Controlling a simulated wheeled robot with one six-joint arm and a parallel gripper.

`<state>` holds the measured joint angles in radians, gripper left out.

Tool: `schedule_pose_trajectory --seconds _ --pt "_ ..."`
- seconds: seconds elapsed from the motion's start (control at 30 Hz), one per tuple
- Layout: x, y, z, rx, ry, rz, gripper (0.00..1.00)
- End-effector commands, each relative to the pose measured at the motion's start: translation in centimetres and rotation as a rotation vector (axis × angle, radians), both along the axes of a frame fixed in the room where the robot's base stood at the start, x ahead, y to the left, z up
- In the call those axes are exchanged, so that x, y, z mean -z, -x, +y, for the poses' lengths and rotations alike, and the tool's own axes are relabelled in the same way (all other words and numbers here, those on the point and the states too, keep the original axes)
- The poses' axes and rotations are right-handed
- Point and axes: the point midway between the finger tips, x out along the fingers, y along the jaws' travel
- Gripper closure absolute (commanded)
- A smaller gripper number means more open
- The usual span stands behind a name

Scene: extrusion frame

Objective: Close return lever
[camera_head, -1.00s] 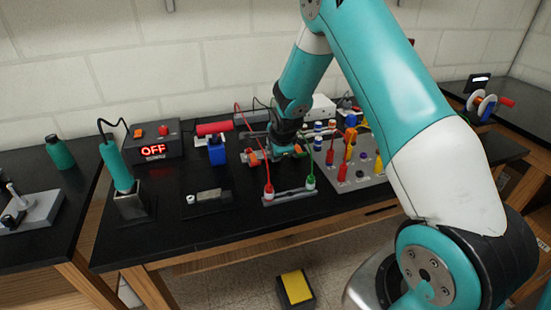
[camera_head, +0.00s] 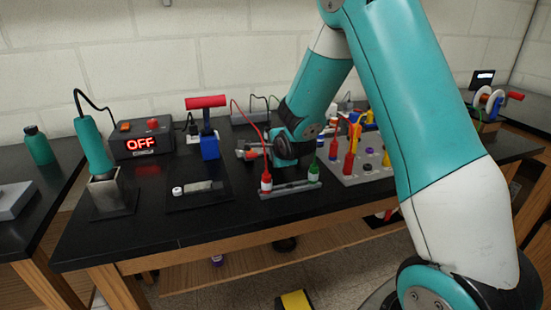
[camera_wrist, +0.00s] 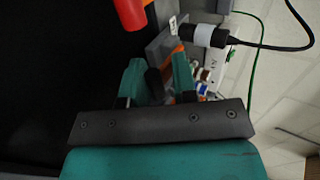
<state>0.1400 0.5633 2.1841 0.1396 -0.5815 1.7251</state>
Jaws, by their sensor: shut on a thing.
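My gripper (camera_head: 262,152) is low over the bench, at a small grey and orange fixture (camera_head: 248,151). Its lower end is partly hidden by my wrist in the head view. In the wrist view, the two teal fingers of my gripper (camera_wrist: 157,80) are closed on a dark lever-like piece (camera_wrist: 154,84), which stands in front of a grey plate with orange parts (camera_wrist: 168,45). I take this dark piece for the return lever; its far end and pivot are hard to make out.
A blue press-like tool with a red handle (camera_head: 207,103) stands left of my gripper. A grey board with coloured knobs (camera_head: 362,165) is to the right. A black cable (camera_wrist: 270,45) runs close by.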

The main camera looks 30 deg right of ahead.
Motion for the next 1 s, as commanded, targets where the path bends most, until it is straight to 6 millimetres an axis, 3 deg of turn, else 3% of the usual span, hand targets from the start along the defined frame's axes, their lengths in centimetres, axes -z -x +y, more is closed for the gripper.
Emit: schedule_pose_trajectory --seconds 0.03,0.47,0.5,0.6,1.0 --pt "0.7 0.2 0.0 0.001 -0.002 0.008 0.97" --pt "0.4 0.1 0.0 0.001 -0.001 -0.001 0.97" --pt "0.4 0.1 0.0 0.001 -0.001 -0.001 0.69" --pt "0.3 0.1 0.0 0.001 0.0 -0.003 0.48" --pt "-0.5 0.7 0.2 0.001 0.002 -0.011 0.48"
